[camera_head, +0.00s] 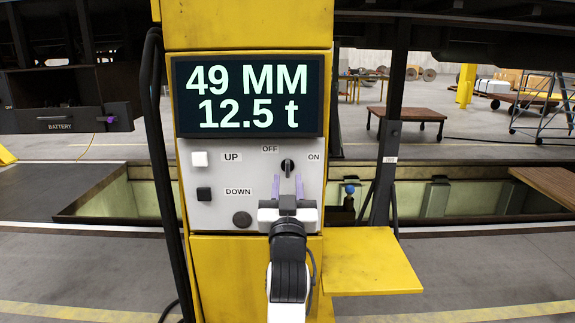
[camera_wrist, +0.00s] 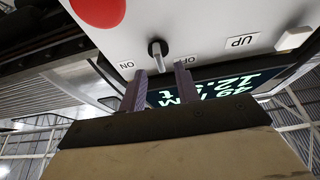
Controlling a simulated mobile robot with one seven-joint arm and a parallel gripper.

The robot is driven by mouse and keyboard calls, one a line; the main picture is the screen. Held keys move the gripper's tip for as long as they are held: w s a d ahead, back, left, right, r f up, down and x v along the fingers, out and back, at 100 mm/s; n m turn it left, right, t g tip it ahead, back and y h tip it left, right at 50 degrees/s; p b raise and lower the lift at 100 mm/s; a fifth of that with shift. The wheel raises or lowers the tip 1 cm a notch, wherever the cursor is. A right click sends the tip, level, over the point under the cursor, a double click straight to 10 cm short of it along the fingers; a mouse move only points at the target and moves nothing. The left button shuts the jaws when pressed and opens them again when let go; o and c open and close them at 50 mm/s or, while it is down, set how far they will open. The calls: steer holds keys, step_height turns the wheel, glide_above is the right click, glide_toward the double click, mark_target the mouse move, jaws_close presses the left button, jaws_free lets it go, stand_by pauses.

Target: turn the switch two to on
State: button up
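The switch (camera_head: 288,166) is a small dark knob on the light panel below the display, between an OFF label (camera_head: 269,149) and an ON label (camera_head: 314,157). The wrist view, turned upside down, shows the switch (camera_wrist: 156,53) as a grey lever with a dark base. I cannot tell its exact setting. My gripper (camera_head: 288,188) is just below the switch in the head view. Its two purple fingers are apart with nothing between the tips. In the wrist view the gripper (camera_wrist: 161,82) has its fingertips near the lever, with the lever lined up with the gap.
The yellow post carries a display (camera_head: 249,96) reading 49 MM and 12.5 t. UP (camera_head: 199,159) and DOWN (camera_head: 204,194) buttons sit left on the panel. A red button (camera_wrist: 98,10) shows in the wrist view. A yellow shelf (camera_head: 370,262) juts out at lower right.

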mark_target(288, 171)
steer(key=shift+p+x, duration=0.45)
steer(key=shift+x, duration=1.55)
jaws_close()
